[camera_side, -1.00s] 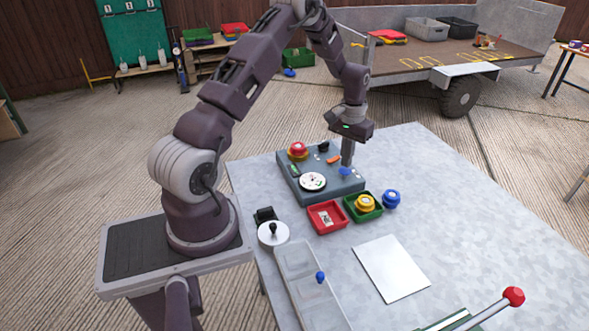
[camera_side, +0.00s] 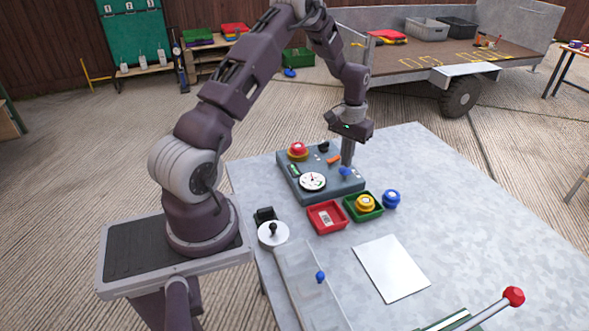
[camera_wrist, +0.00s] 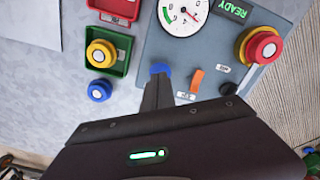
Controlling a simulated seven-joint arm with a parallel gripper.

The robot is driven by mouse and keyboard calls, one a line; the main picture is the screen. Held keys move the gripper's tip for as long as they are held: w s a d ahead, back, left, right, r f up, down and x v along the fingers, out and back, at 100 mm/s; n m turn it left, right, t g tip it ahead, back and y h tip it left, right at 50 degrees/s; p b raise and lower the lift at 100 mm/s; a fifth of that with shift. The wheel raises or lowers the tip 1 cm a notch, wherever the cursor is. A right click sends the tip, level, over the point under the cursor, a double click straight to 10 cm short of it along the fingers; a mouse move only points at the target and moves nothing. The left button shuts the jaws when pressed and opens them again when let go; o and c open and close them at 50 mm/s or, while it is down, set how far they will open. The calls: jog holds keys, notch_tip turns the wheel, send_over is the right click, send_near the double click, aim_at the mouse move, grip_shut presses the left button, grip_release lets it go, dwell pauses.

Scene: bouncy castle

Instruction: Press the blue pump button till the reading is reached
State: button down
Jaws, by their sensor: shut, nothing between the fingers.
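The blue pump button (camera_side: 345,172) sits on the front right of a grey control box (camera_side: 325,193). It also shows in the wrist view (camera_wrist: 160,68), partly hidden by my fingertips. My gripper (camera_side: 347,164) is shut and empty, pointing down over the button. Its tips (camera_wrist: 158,79) look to be at the button; I cannot tell whether they press it. A round white dial (camera_side: 312,181) with a green band and a needle is on the box; the wrist view shows it (camera_wrist: 184,16) cut off at the top. A green display (camera_wrist: 236,8) reads READY.
The box also carries a red button (camera_side: 298,149) and an orange switch (camera_side: 334,159). Beside it are a red tray (camera_side: 312,222), a green tray (camera_side: 349,211) with a yellow button (camera_side: 365,202), and a loose blue button (camera_side: 391,199).

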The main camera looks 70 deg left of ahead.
jog(key=shift+f, duration=0.1)
jog(key=shift+f, duration=1.35)
jog(key=shift+r, duration=2.95)
notch_tip(320, 180, down, 3)
jog(key=shift+f, duration=0.1)
jog(key=shift+f, duration=0.1)
dwell(1.6)
